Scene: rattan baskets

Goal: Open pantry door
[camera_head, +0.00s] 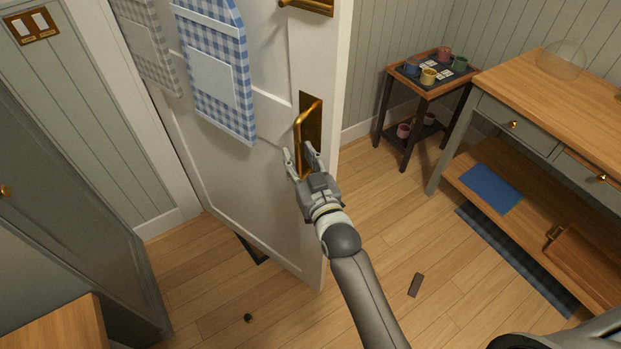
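The white pantry door (273,192) stands ajar, its free edge turned out into the room. A brass handle (299,128) on a dark brass plate (312,112) is on its face near that edge. My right gripper (300,154) is at the lower part of the handle, with one finger on each side of it. I cannot tell whether the fingers press on the handle or stand slightly apart from it. My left gripper is not in view.
A small cup table (399,92) and a wooden-topped workbench (550,90) stand right. A grey cabinet (60,180) stands left. A small dark block (415,285) lies on the floor.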

